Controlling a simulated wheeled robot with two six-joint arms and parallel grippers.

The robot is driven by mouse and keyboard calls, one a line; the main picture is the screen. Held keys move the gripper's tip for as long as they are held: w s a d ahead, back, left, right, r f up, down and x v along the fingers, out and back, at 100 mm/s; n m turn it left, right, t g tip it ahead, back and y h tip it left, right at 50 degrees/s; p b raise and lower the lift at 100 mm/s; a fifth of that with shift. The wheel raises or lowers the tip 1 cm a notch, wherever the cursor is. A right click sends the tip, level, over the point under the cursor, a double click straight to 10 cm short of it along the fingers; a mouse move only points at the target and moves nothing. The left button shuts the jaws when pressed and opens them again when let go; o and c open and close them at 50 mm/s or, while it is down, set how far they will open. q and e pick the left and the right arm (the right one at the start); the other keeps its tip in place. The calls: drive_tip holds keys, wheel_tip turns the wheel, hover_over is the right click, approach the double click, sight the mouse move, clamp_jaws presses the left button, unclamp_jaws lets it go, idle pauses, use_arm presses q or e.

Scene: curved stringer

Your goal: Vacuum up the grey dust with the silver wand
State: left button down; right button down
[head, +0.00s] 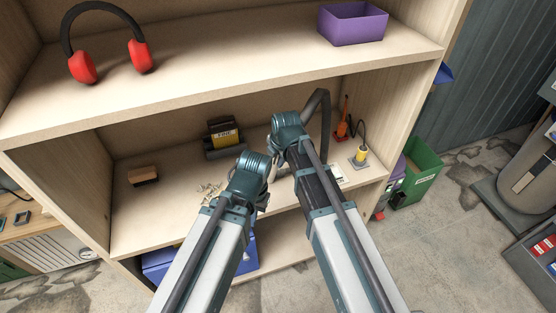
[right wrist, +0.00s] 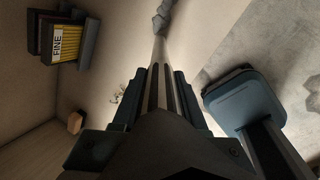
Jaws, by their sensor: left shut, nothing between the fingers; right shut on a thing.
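In the head view, pale scattered bits (head: 210,191) lie on the middle shelf board, left of my left gripper (head: 252,170); I cannot tell if they are the grey dust. They also show in the right wrist view (right wrist: 118,96). My left gripper is shut and empty, low over the shelf, its fingers mostly hidden by its wrist. My right gripper (head: 288,130) is higher and to the right. In the right wrist view it is shut on the silver wand (right wrist: 159,52), which runs away from the fingers to a grey hose end (right wrist: 162,16).
A dark hose (head: 321,108) arches beside my right wrist. A yellow-labelled box (head: 225,135), a brown block (head: 143,175), an orange tool (head: 343,120) and a yellow cylinder (head: 360,154) stand on the middle shelf.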

drive_tip(key=d, duration=0.1)
drive_tip(key=w+d, duration=0.1)
drive_tip(key=d, duration=0.1)
drive_tip(key=shift+d+r, duration=0.1)
idle(0.4)
drive_tip(key=shift+w+d, duration=0.1)
drive_tip(key=shift+w+d, duration=0.25)
drive_tip(key=shift+d, duration=0.5)
drive_tip(key=shift+w+d, duration=0.2)
drive_tip(key=shift+d, duration=0.5)
